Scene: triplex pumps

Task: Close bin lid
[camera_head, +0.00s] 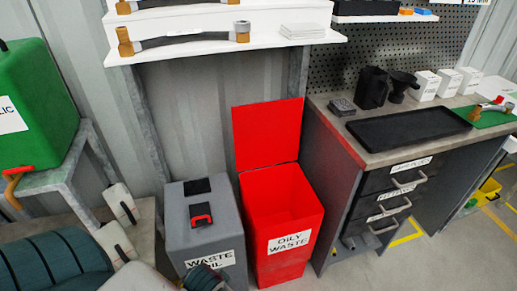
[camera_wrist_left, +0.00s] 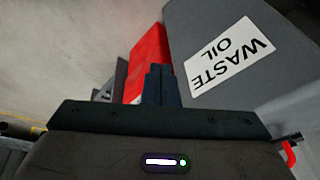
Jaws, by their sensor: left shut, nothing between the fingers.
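The red bin (camera_head: 282,222), labelled "OILY WASTE", stands on the floor in the middle of the head view. Its red lid (camera_head: 268,134) is open and stands upright at the back edge. My left gripper (camera_wrist_left: 157,82) is shut and empty in the left wrist view. In the head view its dark end shows low in front of the grey waste oil container, left of the red bin. A red surface (camera_wrist_left: 150,55), apparently the bin's side, lies beyond the fingertips. My right gripper is in neither view.
The grey "WASTE OIL" container (camera_head: 205,229) stands close left of the bin; it also fills the upper right of the wrist view (camera_wrist_left: 225,90). A drawer workbench (camera_head: 352,142) stands close right. A white shelf (camera_head: 215,47) hangs above the lid.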

